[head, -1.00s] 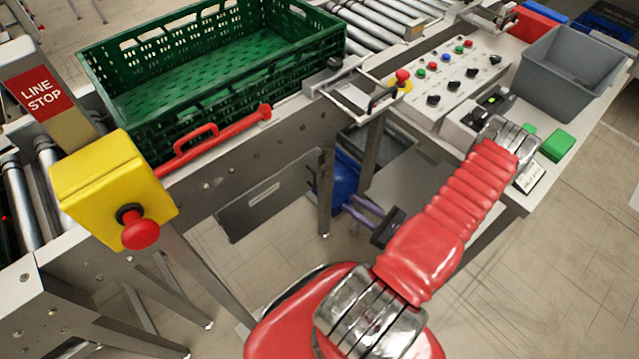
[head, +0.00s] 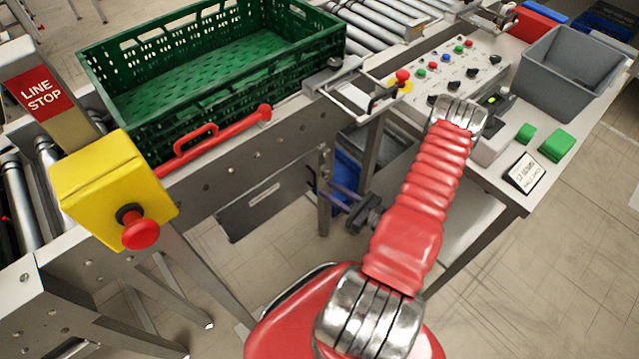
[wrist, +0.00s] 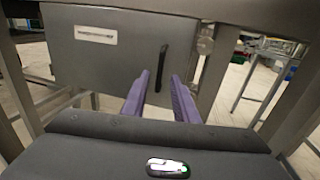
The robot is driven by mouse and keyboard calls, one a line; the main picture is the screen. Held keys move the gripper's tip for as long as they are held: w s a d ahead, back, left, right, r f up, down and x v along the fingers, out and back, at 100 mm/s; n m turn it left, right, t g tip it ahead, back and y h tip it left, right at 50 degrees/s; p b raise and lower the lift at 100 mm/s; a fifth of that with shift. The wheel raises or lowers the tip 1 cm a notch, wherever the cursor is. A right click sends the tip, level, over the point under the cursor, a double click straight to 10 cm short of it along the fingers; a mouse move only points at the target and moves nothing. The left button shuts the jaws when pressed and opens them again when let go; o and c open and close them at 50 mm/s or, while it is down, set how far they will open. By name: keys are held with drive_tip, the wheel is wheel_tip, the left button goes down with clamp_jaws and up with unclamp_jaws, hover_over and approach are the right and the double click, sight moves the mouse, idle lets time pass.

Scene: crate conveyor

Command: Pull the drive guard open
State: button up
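The drive guard is a flat grey panel (head: 265,205) below the conveyor's side in the head view. It fills the upper middle of the wrist view (wrist: 100,60), with a white label and a black upright bar handle (wrist: 162,68) near its right edge. It looks closed. My gripper (wrist: 161,76) has two purple fingers, apart and pointing at the guard. The handle shows between the fingertips, seemingly ahead of them; I see no contact. In the head view my gripper (head: 333,192) is small and partly hidden beside a frame post, right of the guard.
A conveyor leg (head: 325,190) stands close to my gripper. Above are a green crate (head: 220,105), a red bar handle (head: 215,143) and a yellow stop box (head: 112,185). A control panel (head: 450,75) and grey bin (head: 570,70) are at right.

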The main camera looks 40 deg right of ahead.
drive_tip(key=shift+x, duration=2.55)
drive_tip(key=shift+c, duration=0.4)
clamp_jaws()
